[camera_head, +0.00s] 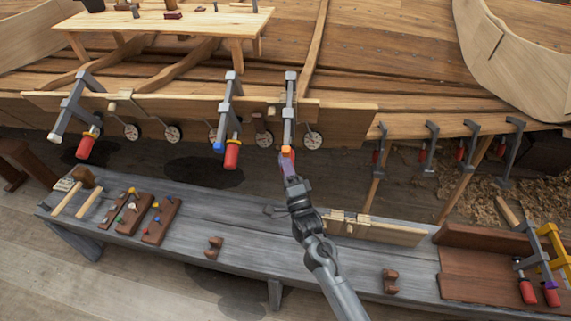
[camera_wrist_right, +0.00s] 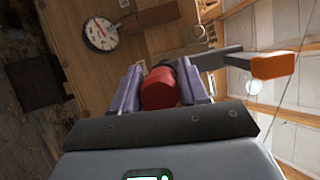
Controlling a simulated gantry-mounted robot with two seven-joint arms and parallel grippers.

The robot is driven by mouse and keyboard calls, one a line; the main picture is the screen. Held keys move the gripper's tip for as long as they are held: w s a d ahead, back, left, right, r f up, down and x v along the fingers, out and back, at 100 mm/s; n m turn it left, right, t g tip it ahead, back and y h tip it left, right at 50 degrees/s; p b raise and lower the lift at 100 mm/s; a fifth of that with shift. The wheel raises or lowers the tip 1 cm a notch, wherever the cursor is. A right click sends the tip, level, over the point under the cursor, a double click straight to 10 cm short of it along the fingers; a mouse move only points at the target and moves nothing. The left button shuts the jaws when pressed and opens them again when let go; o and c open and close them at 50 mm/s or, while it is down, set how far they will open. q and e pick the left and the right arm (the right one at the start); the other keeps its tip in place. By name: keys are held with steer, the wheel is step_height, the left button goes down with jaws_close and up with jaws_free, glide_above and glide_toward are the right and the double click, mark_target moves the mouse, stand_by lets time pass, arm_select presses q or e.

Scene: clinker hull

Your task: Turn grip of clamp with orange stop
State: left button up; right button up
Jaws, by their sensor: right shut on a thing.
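The clamp with the orange stop (camera_head: 289,105) hangs on the hull's plank edge, the rightmost of the three large grey clamps. Its orange stop (camera_wrist_right: 273,66) shows at the right in the wrist view. Its red grip (camera_wrist_right: 160,88) sits between the two fingers of my right gripper (camera_wrist_right: 160,90), which is shut on it. In the head view my right gripper (camera_head: 289,170) reaches up to the clamp from below and mostly hides the grip. My left gripper is not in view.
Round dials (camera_head: 312,140) sit along the plank. A grey bench (camera_head: 250,246) with wooden blocks and tools runs below.

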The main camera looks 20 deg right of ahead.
steer(key=o, duration=1)
steer(key=shift+s, duration=0.1)
steer(key=shift+s+f, duration=0.15)
steer(key=shift+s, duration=0.25)
steer(key=p+v, duration=0.2)
steer(key=v, duration=0.8)
